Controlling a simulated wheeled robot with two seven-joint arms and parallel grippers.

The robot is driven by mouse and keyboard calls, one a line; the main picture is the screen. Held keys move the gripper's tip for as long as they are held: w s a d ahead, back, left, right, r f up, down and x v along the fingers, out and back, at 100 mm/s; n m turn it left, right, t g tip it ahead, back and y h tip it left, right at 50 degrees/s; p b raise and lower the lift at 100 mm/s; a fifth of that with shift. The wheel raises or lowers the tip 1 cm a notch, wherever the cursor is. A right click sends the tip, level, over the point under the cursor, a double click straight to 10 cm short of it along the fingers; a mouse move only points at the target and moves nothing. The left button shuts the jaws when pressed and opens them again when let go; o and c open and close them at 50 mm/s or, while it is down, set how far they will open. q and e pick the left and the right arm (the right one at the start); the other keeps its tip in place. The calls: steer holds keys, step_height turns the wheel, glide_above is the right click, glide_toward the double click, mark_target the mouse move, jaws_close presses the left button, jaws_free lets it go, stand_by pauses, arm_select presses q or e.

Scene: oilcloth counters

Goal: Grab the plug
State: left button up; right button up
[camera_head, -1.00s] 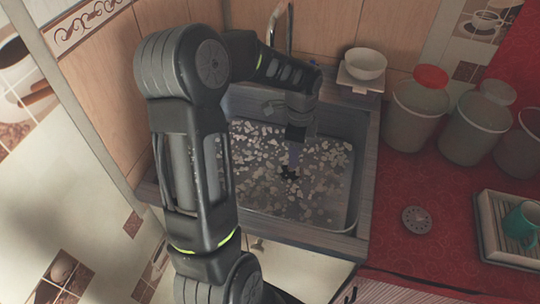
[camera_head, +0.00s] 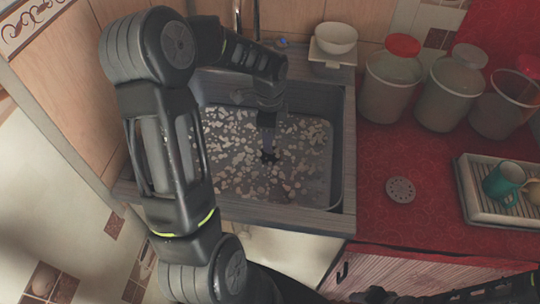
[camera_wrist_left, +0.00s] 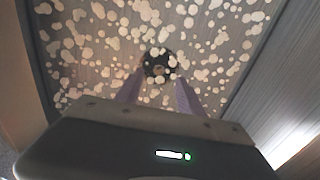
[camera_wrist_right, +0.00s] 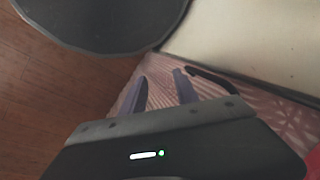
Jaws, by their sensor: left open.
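My left gripper (camera_head: 267,140) reaches down into the dark sink basin and is open, with nothing seen between its fingers. A small dark round thing (camera_head: 268,157) lies on the basin floor just below the fingertips. In the left wrist view this round thing (camera_wrist_left: 160,65) shows just beyond and between the two fingers. I cannot tell whether it is the plug or the drain. A grey round disc with holes (camera_head: 400,190), possibly a sink plug, lies flat on the red counter right of the sink. My right gripper (camera_wrist_right: 160,76) is open and empty near a striped cabinet front.
The sink (camera_head: 285,214) has walls around the left gripper and pale spots on its floor. A white bowl (camera_head: 337,37) stands behind it. Several canisters (camera_head: 388,85) line the counter's back. A rack (camera_head: 470,192) with a teal cup (camera_head: 502,180) is at right. The counter around the disc is clear.

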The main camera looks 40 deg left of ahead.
mark_target(270, 155)
arm_select(q)
step_height(270, 155, down, 5)
steer(key=shift+d+f, duration=0.1)
steer(key=shift+f, duration=0.05)
stand_by(0.4)
steer(key=shift+c, duration=0.2)
jaws_close()
stand_by(0.4)
